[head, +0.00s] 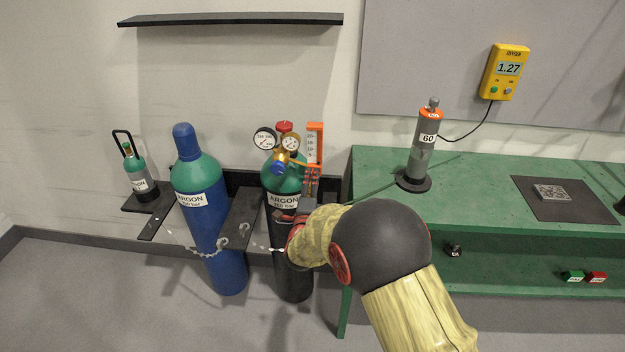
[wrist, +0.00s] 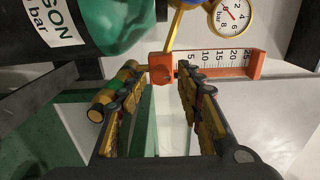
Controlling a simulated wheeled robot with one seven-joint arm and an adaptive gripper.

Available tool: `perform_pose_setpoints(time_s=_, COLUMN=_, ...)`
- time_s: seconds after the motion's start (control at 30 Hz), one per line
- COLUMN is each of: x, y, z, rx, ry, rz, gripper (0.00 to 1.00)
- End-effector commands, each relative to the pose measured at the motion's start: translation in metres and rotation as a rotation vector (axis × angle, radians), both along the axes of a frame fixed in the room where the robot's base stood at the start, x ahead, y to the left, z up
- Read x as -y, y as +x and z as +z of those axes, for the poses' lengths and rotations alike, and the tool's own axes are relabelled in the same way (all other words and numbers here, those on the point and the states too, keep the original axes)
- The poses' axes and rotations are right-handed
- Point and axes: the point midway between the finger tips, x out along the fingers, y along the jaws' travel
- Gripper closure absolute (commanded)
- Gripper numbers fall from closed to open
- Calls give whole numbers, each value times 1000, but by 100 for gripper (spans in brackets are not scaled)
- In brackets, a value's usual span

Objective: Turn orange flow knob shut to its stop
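The orange flowmeter (head: 314,145) with a white scale stands upright beside the regulator on the green-topped argon cylinder (head: 283,182). In the wrist view its scale (wrist: 215,62) lies sideways, with an orange end block (wrist: 161,68) at its low end. I cannot clearly tell the flow knob apart from this block. My gripper (wrist: 159,88) is open, its two fingers spread to either side below the block, with nothing visibly held between them. A brass fitting (wrist: 117,90) shows by the left finger; I cannot tell whether they touch. In the head view my arm partly hides the gripper below the flowmeter.
The regulator has two gauges (head: 265,138), a red cap and a blue knob close to the flowmeter. A blue cylinder (head: 207,220) stands to the left with a chain. A green bench (head: 470,190) at right carries a grey column (head: 424,145). A yellow meter (head: 506,72) reads 1.27.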

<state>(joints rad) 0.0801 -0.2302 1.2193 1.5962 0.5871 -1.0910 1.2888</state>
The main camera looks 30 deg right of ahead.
Motion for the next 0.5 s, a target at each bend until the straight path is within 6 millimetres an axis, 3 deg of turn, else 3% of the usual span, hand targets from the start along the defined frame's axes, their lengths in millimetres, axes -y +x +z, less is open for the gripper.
perform_pose_setpoints(time_s=0.3, x=-27, y=-39, z=2, rx=3, ry=-1, rz=2, gripper=61)
perform_pose_setpoints(time_s=0.5, x=-35, y=-52, z=2, rx=3, ry=-2, rz=1, gripper=61)
